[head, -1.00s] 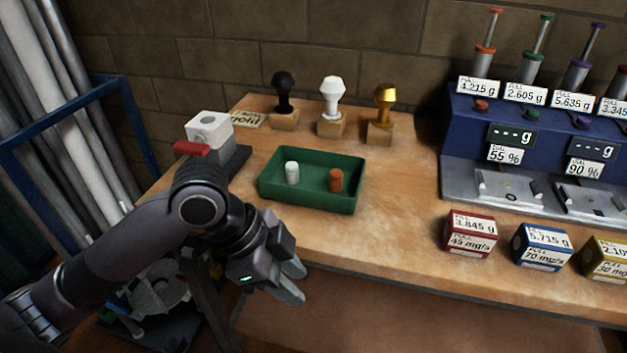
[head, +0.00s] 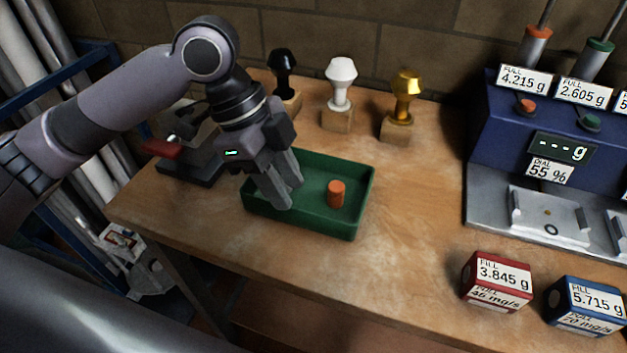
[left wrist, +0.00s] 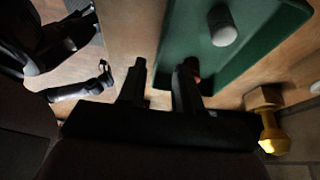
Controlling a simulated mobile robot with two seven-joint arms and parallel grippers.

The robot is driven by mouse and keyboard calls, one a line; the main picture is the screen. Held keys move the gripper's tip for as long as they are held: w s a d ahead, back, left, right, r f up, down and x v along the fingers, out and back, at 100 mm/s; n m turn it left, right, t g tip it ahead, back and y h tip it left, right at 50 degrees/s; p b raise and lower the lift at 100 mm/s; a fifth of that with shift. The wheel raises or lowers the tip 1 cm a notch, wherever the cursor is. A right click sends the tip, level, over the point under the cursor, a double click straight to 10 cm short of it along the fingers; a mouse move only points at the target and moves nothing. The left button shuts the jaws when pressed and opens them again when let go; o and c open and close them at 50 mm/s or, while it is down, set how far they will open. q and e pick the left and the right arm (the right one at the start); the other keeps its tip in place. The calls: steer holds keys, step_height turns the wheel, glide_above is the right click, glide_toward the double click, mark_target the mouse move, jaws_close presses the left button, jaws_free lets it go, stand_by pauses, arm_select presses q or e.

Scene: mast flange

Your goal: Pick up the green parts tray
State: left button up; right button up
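The green parts tray (head: 355,222) sits on the wooden bench and is open at the top. An orange cylinder (head: 336,193) stands in its right part. A white cylinder (left wrist: 223,28) shows inside the tray in the left wrist view; my gripper hides it in the head view. My left gripper (head: 281,196) points down over the tray's left part, fingers apart with nothing held. In the left wrist view, one finger of the left gripper (left wrist: 162,75) appears over bare wood and the other over the tray (left wrist: 172,45). I cannot tell whether they touch it. My right gripper is out of view.
Black (head: 284,70), white (head: 340,85) and gold (head: 405,95) knobbed pieces stand on wooden blocks behind the tray. A red-handled device (head: 190,165) is left of it. A blue dispenser (head: 500,130) and labelled red (head: 497,283) and blue (head: 588,308) boxes are at right.

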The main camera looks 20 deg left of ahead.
mark_target(294, 210)
arm_select(q)
steer(key=shift+s+d+f, duration=0.2)
steer(key=shift+f, duration=0.6)
steer(key=x, duration=0.4)
steer(key=shift+a+f+b, duration=0.15)
steer(key=shift+a+b, duration=0.05)
steer(key=shift+b, duration=0.15)
steer(key=shift+w, duration=0.1)
jaws_close()
